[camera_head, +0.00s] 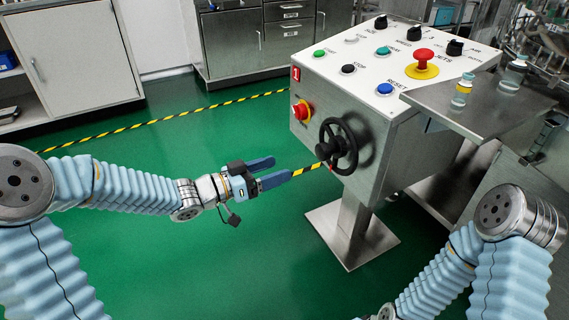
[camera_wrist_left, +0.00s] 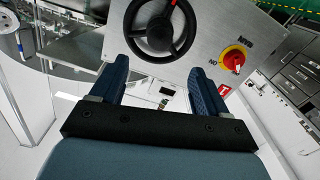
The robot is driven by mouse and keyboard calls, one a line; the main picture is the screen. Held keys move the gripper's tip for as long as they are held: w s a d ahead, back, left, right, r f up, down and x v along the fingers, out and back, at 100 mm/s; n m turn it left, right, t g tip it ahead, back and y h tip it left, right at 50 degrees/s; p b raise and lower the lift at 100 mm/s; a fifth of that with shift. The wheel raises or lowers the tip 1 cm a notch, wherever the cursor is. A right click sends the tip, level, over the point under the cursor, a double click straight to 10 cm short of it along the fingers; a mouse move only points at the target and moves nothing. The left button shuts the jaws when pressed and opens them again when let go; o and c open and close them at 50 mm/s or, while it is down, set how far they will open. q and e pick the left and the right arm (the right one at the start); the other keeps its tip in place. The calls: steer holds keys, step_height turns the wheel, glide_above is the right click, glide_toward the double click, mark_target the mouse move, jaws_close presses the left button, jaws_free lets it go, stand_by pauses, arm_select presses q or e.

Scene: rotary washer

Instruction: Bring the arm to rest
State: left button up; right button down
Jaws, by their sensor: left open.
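My left arm reaches in from the left in the head view. Its left gripper (camera_head: 273,172) is open and empty, with its two blue fingers apart. It is in the air just left of the control box's black handwheel (camera_head: 338,146) and apart from it. In the left wrist view the open fingers (camera_wrist_left: 157,82) point toward the handwheel (camera_wrist_left: 160,28), with nothing between them. My right arm shows at the lower right of the head view, but its gripper is out of the picture.
The metal control box (camera_head: 360,110) on a pedestal carries a red emergency button (camera_head: 424,56), several coloured buttons and a red-yellow side switch (camera_head: 301,111). A steel shelf (camera_head: 480,105) at right holds small bottles (camera_head: 462,88). Green floor (camera_head: 200,270) is free around my left arm.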

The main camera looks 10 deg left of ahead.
stand_by(0.4)
arm_select(q)
steer(key=s+d+f+n+g+y+p, duration=0.1)
steer(key=s+f+n+y+p, duration=0.2)
steer(key=f, duration=0.7)
steer(key=s+f+n+g+y+p, duration=0.2)
steer(key=f+n+y, duration=0.25)
steer(key=f, duration=0.55)
steer(key=s+f+n+g+y+p, duration=0.1)
steer(key=s+f+g, duration=0.2)
steer(key=s, duration=0.6)
steer(key=s+a+f+n+g+y+p, duration=0.1)
steer(key=s+f+g+y, duration=0.1)
steer(key=s+f, duration=0.6)
steer(key=shift+s+a+f+g, duration=0.2)
steer(key=shift+s+g, duration=0.2)
steer(key=shift+g, duration=0.5)
steer(key=shift+w+r+n, duration=0.1)
steer(key=shift+n, duration=0.15)
